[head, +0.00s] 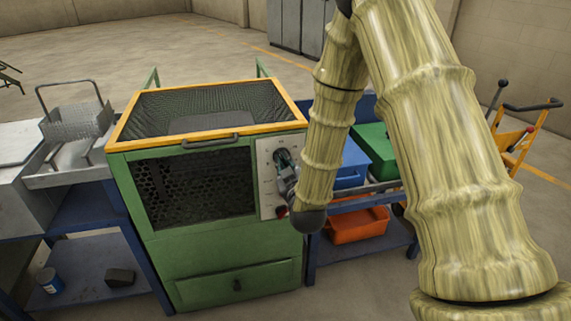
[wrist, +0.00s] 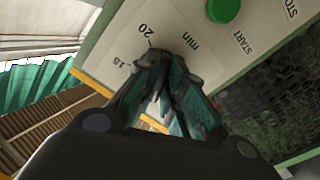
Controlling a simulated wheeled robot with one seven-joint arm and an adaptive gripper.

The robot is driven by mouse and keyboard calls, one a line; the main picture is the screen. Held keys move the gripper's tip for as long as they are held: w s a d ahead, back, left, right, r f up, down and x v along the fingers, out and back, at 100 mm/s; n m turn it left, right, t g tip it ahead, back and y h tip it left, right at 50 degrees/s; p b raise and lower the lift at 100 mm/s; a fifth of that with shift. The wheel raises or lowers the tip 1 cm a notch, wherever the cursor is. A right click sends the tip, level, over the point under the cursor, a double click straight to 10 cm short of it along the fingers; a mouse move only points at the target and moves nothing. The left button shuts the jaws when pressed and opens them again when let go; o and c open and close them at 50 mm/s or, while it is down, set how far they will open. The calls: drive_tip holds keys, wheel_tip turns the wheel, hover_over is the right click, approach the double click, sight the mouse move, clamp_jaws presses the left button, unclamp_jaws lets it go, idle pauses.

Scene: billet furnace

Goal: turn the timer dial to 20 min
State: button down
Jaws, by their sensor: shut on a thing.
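The timer dial is mostly hidden behind the fingers of my gripper (wrist: 172,62) in the wrist view. The gripper is shut on it. The printed marks 15, 20 and min show on the pale control panel (wrist: 105,50) around the fingertips. I cannot see where the dial's pointer stands. In the head view the panel (head: 266,184) is on the front right of the green furnace (head: 235,273), and my gripper (head: 283,163) reaches it from the right.
A green button (wrist: 223,10) sits by the STOP and START labels. A red knob (head: 281,211) is low on the panel. A wire basket (head: 78,121) stands on the left bench. A blue bin (head: 352,163) and an orange bin (head: 358,226) are on the right rack.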

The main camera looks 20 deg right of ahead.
drive_tip(key=m, duration=0.3)
drive_tip(key=shift+f+m, duration=0.1)
drive_tip(key=shift+m, duration=0.3)
drive_tip(key=m+b, duration=0.1)
drive_tip(key=m, duration=0.2)
drive_tip(key=shift+m, duration=0.3)
drive_tip(key=m, duration=0.3)
drive_tip(key=shift+a+m+b, duration=0.1)
drive_tip(key=shift+m+b, duration=0.2)
drive_tip(key=shift+m, duration=0.1)
drive_tip(key=m+b, duration=0.6)
drive_tip(key=m, duration=0.9)
drive_tip(key=shift+a, duration=0.1)
drive_tip(key=shift+r+m+b, duration=0.25)
drive_tip(key=shift+m+b, duration=0.65)
drive_tip(key=shift+m, duration=0.6)
drive_tip(key=c, duration=1.5)
unclamp_jaws()
drive_tip(key=shift+r, duration=0.1)
